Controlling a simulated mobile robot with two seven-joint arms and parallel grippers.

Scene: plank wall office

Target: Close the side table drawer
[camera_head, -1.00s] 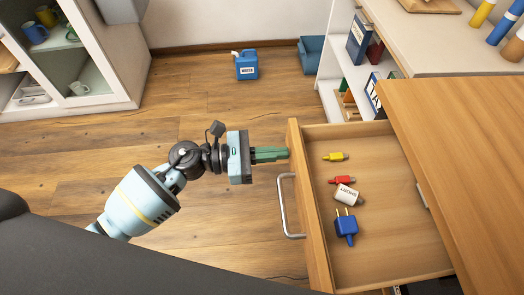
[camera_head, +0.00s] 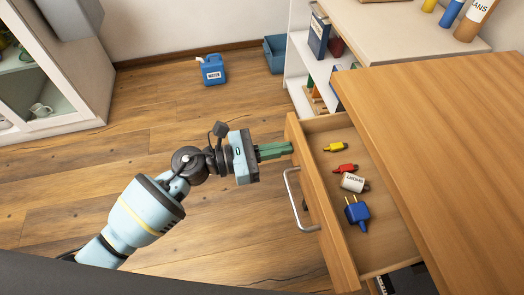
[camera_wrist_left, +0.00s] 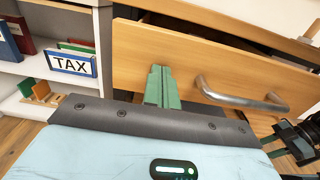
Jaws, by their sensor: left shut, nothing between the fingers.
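The side table (camera_head: 440,130) has a light wooden top at the right. Its drawer (camera_head: 375,255) stands partly open, pulled out to the left from under the top. A metal bar handle (camera_head: 292,205) is on the drawer front (camera_head: 318,200). My left gripper (camera_head: 290,148) is shut and empty, its green fingertips at the far end of the drawer front, seemingly against its outer face. In the left wrist view the fingers (camera_wrist_left: 160,88) point at the drawer front (camera_wrist_left: 190,60), left of the handle (camera_wrist_left: 240,100).
In the drawer lie a yellow plug piece (camera_head: 335,147), a red one (camera_head: 345,168), a white cylinder (camera_head: 354,183) and a blue plug (camera_head: 357,213). A white shelf (camera_head: 300,65) stands behind the table. A blue water can (camera_head: 211,69) is on the open floor.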

